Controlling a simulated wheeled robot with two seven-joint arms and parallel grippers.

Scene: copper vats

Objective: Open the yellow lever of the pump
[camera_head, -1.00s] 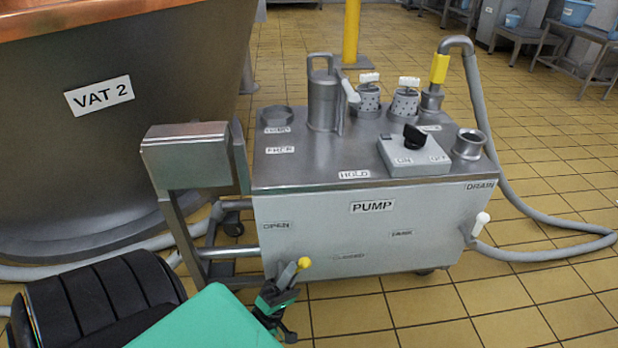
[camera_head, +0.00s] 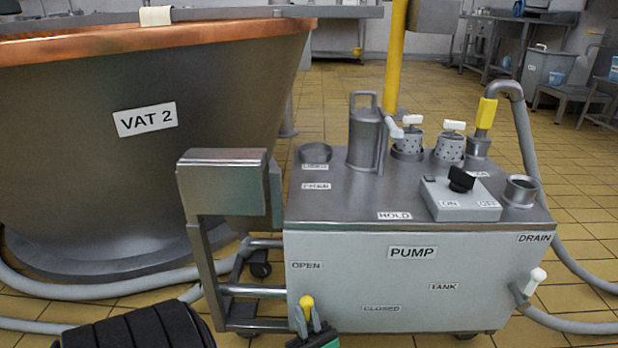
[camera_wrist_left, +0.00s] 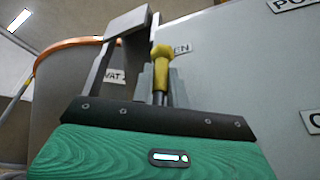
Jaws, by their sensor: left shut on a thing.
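The pump (camera_head: 390,270) is a grey steel box on wheels with a "PUMP" label on its front face. Its yellow-tipped lever (camera_head: 306,302) is low at the front left, below the "OPEN" label and left of the "CLOSED" label. My left gripper (camera_head: 307,325) is shut on the lever, with the yellow knob showing above the fingers. In the left wrist view, the yellow knob (camera_wrist_left: 161,55) rises upright between the fingers of my left gripper (camera_wrist_left: 160,85). The fingers hide the lower part of the lever. My right gripper is not in view.
A grey metal handle frame (camera_head: 222,185) stands at the pump's left. VAT 2 (camera_head: 140,160), with a copper rim, is behind it at left. Grey hoses (camera_head: 575,270) lie on the tiled floor. A white-tipped drain handle (camera_head: 536,277) sticks out at the pump's right.

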